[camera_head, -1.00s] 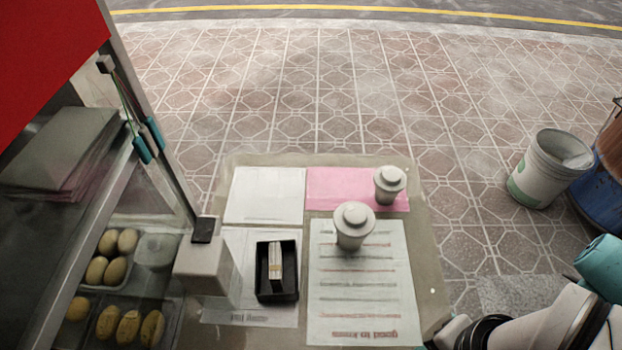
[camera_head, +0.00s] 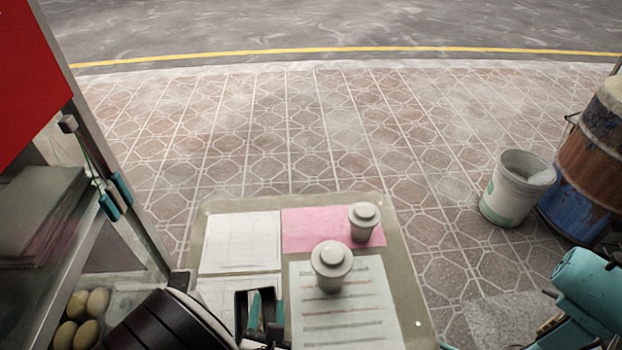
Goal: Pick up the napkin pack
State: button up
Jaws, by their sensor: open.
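Now the fingers and the dark wrist cover most of the tray. I cannot make out the pack clearly, nor whether the fingers touch it.
A glass case with yellow round items (camera_head: 88,318) is at left. A bucket (camera_head: 517,187) and a rusty barrel (camera_head: 590,150) stand at right on the paving.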

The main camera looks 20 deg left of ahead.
jog(key=n, duration=0.1)
jog(key=s+a+n+y, duration=0.1)
jog(key=n, duration=0.1)
jog(key=s+n, duration=0.1)
jog(key=n, duration=0.1)
jog(key=shift+s+a+y, duration=0.2)
jog(key=shift+s+y, duration=0.05)
jog(key=shift+y, duration=0.05)
jog(key=f, duration=0.1)
jog(key=s+f+n, duration=0.1)
jog(key=f, duration=0.1)
jog(key=shift+s+d+f, duration=0.15)
jog(key=shift+d+f, duration=0.05)
jog(key=shift+d, duration=0.05)
jog(key=x, duration=0.4)
jog(key=shift+a+f, duration=0.2)
jog(key=shift+f, duration=0.05)
jog(key=shift+c, duration=0.3)
grip_shut()
